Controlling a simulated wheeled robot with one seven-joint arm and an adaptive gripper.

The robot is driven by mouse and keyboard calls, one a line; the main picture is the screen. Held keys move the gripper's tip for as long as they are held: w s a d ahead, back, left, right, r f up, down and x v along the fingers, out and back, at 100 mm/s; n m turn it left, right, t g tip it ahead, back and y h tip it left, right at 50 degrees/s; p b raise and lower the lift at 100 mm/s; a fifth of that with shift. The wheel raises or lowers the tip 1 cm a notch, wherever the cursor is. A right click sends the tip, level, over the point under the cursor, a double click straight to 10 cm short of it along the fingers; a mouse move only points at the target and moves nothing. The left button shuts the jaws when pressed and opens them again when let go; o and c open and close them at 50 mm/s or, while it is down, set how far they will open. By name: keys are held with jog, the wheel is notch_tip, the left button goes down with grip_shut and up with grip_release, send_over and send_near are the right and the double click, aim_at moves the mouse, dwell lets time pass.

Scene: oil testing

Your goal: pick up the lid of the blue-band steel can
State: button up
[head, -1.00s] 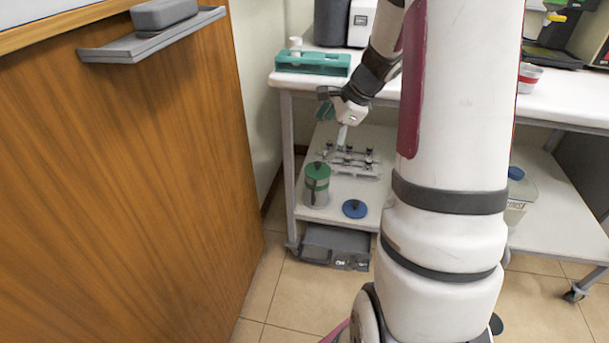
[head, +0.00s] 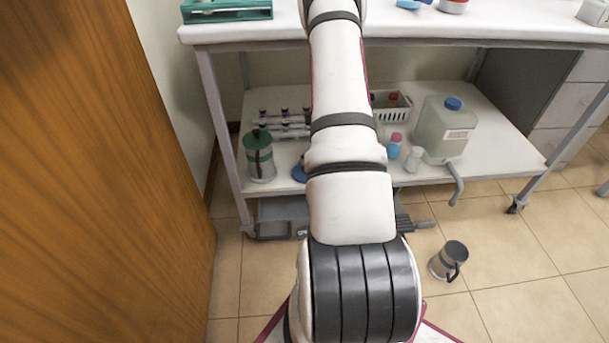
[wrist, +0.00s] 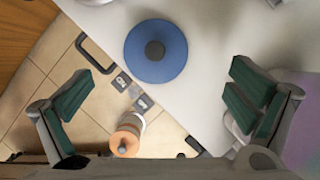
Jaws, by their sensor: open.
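The blue lid (wrist: 156,52), a round disc with a dark round knob, lies flat on the white lower shelf in the wrist view. In the head view only its left edge (head: 299,173) shows beside my arm. My gripper (wrist: 160,82) is open and empty, its green-padded fingers apart on the left and right, with the lid between and beyond them. The height gap to the lid is hard to judge. A steel can (head: 449,261) with a dark band stands on the floor, open at the top. In the head view my arm hides my gripper.
A green-lidded can (head: 260,158) stands left of the lid, in front of a rack of vials (head: 285,123). A clear jug with a blue cap (head: 445,130) and small bottles are farther right. A grey device (head: 275,220) sits below the shelf. A wooden panel (head: 95,190) borders the left.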

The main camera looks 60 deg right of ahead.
jog(key=b+x, duration=0.1)
jog(key=x, duration=0.2)
jog(key=shift+w+f, duration=0.1)
jog(key=shift+f, duration=0.1)
jog(key=b+x, duration=0.1)
jog(key=x, duration=0.2)
jog(key=b+x, duration=0.1)
jog(key=x, duration=0.1)
jog(key=shift+a+f+b, duration=0.15)
jog(key=shift+a+b, duration=0.15)
jog(key=shift+a, duration=0.05)
jog(key=c, duration=2.3)
jog(key=shift+s, duration=0.2)
